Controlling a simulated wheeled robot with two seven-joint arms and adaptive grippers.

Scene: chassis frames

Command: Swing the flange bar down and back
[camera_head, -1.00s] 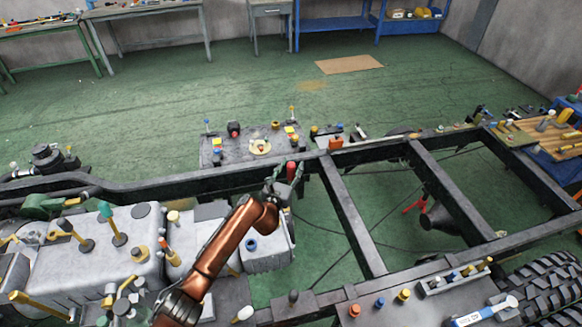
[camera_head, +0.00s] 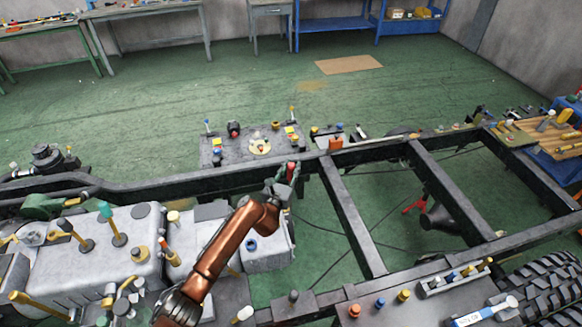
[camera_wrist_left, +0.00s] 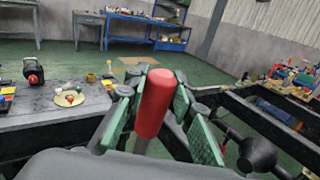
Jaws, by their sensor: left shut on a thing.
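The flange bar's red grip (camera_wrist_left: 154,104) stands tilted between the green-padded fingers of my left gripper (camera_wrist_left: 152,112) in the left wrist view. The fingers are shut around it. In the head view, the red end (camera_head: 291,172) shows at the tip of my left gripper (camera_head: 284,181), close to the near side of the long dark chassis rail. The lower part of the bar and its flange are hidden behind the gripper and arm. My right gripper does not show in either view.
A grey panel (camera_head: 225,152) with several knobs and levers lies just beyond the rail. The grey gearbox housing (camera_head: 268,258) is beside my left arm. Dark crossmembers (camera_head: 350,215) stand to the right, with open green floor (camera_head: 315,225) between them.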

